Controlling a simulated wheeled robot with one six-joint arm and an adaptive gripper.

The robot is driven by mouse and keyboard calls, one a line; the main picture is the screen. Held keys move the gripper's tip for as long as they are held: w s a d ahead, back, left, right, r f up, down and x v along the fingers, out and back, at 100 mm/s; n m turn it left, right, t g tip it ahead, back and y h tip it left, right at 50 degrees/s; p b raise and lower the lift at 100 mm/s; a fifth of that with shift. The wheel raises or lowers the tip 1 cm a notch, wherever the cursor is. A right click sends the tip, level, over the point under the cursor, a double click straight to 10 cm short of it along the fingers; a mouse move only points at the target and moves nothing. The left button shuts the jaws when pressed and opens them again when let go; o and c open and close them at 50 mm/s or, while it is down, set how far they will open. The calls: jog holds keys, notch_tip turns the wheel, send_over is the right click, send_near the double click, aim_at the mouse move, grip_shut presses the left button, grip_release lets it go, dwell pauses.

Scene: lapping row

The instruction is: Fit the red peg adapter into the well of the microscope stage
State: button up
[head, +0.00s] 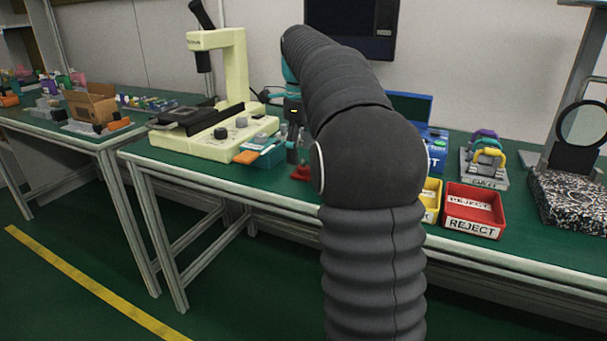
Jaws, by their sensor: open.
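The cream microscope (232,70) stands on the green bench left of my arm. Its dark stage (186,116) is at the left of its base; the well cannot be made out at this size. A small red piece (302,173), which looks like the red peg adapter, is on the bench near the front edge, partly hidden by my arm. My gripper (292,157) points down just above and slightly left of it. It is open; the fingers are small here, and I cannot tell whether they touch the red piece.
A teal tray (264,160) and an orange block (246,157) lie left of my gripper. Right of my arm are a yellow bin (431,193), a red REJECT bin (474,207) and a rack of coloured clamps (484,163). A mirror on a speckled block (570,200) stands far right.

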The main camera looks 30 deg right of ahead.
aim_at(303, 159)
jog(key=shift+w+d+f+b, duration=0.1)
jog(key=shift+d+f+b, duration=0.05)
jog(key=shift+f, duration=1)
jog(key=shift+d+f+b, duration=0.15)
jog(key=shift+f, duration=1)
jog(key=c, duration=1.3)
